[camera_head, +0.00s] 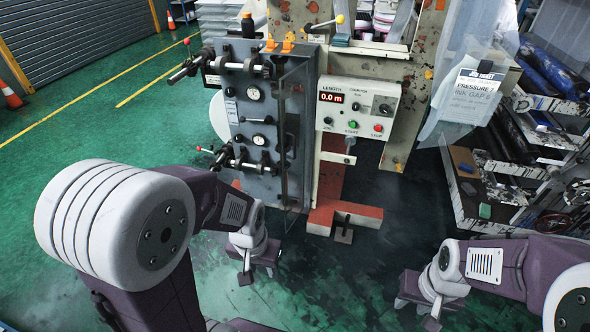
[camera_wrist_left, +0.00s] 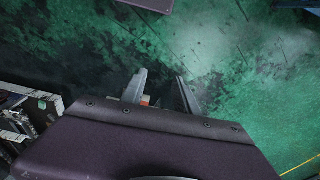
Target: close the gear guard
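The gear guard appears to be the clear panel (camera_head: 292,150) at the right side of the grey machine cabinet (camera_head: 255,180). It seems to stand out from the cabinet towards me, so it looks swung open. Its lower edge ends above the floor. My left gripper (camera_head: 256,274) is below and in front of the cabinet, apart from the panel. Its two fingers show spread and empty in the left wrist view (camera_wrist_left: 161,92), over the floor. My right gripper (camera_head: 416,312) is low at the right, with its fingers apart and nothing between them, away from the machine.
A control box (camera_head: 357,108) reading 0.0 m sits right of the panel. A red and cream machine foot (camera_head: 345,215) stands on the floor below it. Rollers (camera_head: 240,66) stick out from the cabinet. A loaded shelf (camera_head: 500,190) stands at the right. Open floor (camera_head: 345,285) lies between my grippers.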

